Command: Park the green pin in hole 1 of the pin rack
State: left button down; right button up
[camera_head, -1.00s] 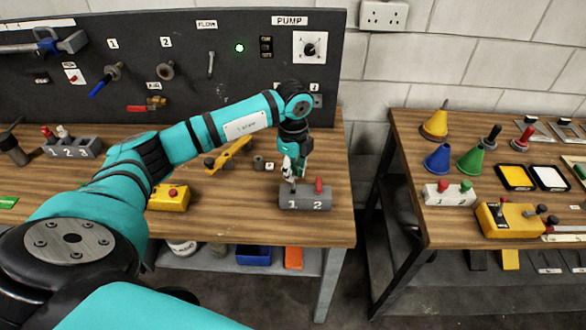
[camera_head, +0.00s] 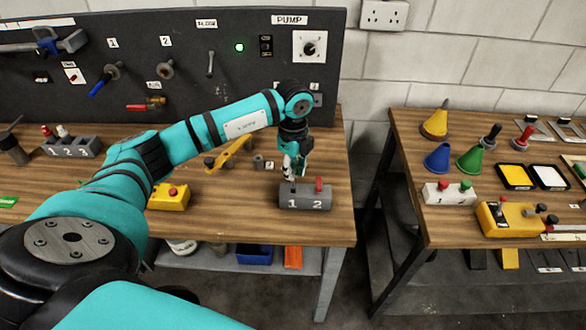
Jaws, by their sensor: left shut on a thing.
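A grey pin rack (camera_head: 304,202) marked 1 and 2 stands near the front right of the left bench. A red pin (camera_head: 319,185) stands upright in hole 2. My left gripper (camera_head: 294,175) points down over hole 1, close to the rack top. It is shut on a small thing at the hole. The fingers hide most of that thing, and I cannot make out its colour or how deep it sits. No loose green pin shows clearly on the left bench. My right gripper is not in view.
A yellow box with a red button (camera_head: 168,197) stands left of the rack. A grey block marked 1, 2, 3 (camera_head: 73,147) is at the far left. A gap separates the right bench (camera_head: 412,150), which holds cones and a white block (camera_head: 449,194) with red and green knobs.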

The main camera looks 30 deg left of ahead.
aim_at(293, 187)
pick_arm(q)
jog(key=shift+f+b, duration=0.6)
jog(key=shift+f, duration=0.25)
dwell(0.7)
jog(key=shift+f+b, duration=1.3)
jog(key=shift+f, duration=0.65)
dwell(0.3)
jog(key=c, duration=0.9)
grip_release()
jog(key=shift+r+p, duration=2.55)
jog(key=shift+r, duration=1)
